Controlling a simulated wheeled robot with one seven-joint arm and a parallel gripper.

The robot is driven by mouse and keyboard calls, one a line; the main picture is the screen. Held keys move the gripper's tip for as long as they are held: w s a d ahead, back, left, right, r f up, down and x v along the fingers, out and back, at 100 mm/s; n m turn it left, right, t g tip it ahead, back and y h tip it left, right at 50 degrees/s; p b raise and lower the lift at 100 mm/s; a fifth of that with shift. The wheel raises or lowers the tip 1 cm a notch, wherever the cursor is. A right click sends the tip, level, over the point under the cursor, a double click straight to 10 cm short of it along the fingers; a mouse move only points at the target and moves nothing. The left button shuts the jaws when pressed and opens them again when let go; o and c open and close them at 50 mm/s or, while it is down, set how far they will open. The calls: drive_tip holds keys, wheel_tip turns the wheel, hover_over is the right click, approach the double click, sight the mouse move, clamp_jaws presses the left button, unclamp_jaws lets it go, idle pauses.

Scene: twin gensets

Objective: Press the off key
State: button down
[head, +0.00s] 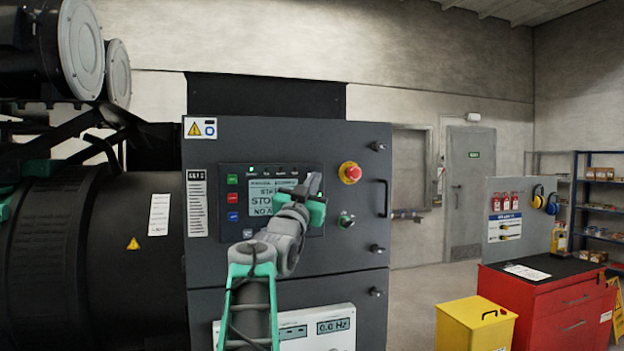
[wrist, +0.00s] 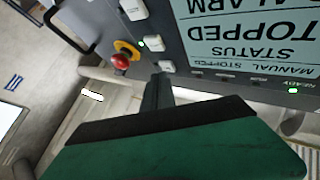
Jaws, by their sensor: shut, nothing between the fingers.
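A control panel (head: 262,170) on the dark genset cabinet carries a lit display (head: 262,199) reading stopped. Green (head: 232,179), red (head: 232,197) and blue (head: 232,216) keys line its left side. In the wrist view the display (wrist: 250,40) is upside down, with white keys beside it: one at the top (wrist: 133,9), a middle one (wrist: 154,43) with a green light, and an end one (wrist: 167,67). I cannot read which is the off key. My gripper (head: 316,180) is shut and empty before the panel's upper right corner. Its dark fingertips (wrist: 160,80) appear close to the end key; contact is unclear.
A red emergency stop (head: 350,172) on a yellow base sits right of the panel, also in the wrist view (wrist: 121,61). A key switch (head: 346,219) and cabinet handle (head: 384,198) are near. A yellow bin (head: 475,325) and red tool cabinet (head: 545,305) stand at right.

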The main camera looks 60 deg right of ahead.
drive_tip(key=shift+w+d, duration=0.2)
idle(0.3)
drive_tip(key=shift+s+a+b, duration=0.6)
drive_tip(key=shift+s+b, duration=0.05)
drive_tip(key=shift+b, duration=0.35)
drive_tip(key=s+a+b, duration=0.4)
drive_tip(key=b, duration=0.1)
drive_tip(key=shift+a, duration=0.15)
